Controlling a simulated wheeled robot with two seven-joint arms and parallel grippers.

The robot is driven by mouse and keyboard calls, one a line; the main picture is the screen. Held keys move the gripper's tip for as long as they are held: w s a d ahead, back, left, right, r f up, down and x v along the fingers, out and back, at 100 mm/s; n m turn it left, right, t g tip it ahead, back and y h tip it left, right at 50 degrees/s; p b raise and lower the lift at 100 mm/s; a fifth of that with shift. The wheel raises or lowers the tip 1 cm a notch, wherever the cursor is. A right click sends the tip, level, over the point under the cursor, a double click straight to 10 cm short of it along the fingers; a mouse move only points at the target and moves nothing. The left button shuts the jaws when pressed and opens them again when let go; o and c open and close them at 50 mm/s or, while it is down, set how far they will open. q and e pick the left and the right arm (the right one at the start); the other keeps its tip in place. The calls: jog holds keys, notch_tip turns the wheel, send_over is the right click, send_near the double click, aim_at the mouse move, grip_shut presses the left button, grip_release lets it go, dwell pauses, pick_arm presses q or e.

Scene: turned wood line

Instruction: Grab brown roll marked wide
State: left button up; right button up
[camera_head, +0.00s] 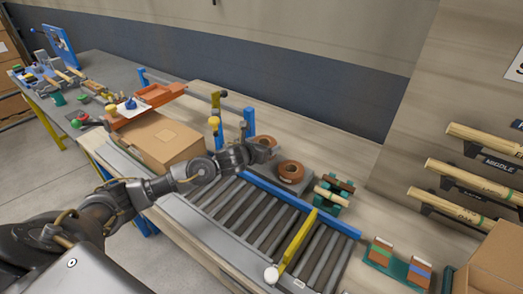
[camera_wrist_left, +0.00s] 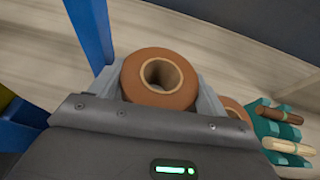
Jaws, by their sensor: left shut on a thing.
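My left gripper (camera_head: 266,150) is shut on a brown roll (camera_wrist_left: 158,99), a thick ring with a pale core and an open hole, which sits between its two fingers in the left wrist view. In the head view this roll is mostly hidden by the gripper. A second brown roll (camera_head: 291,172) lies on a dark plate just right of and nearer than the gripper. It shows partly behind the gripper in the left wrist view (camera_wrist_left: 234,107). I can read no width marking on either roll. My right gripper is not in view.
A roller conveyor (camera_head: 245,212) with a blue rail and a yellow bar (camera_head: 297,242) runs in front. A teal rack with wooden pieces (camera_head: 333,194) stands right of the rolls. A cardboard box (camera_head: 158,140) and a blue post (camera_head: 249,122) are to the left.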

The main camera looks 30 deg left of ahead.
pick_arm(q)
notch_tip(320, 180, up, 15)
jog(key=p, duration=0.3)
jog(key=shift+r, duration=0.15)
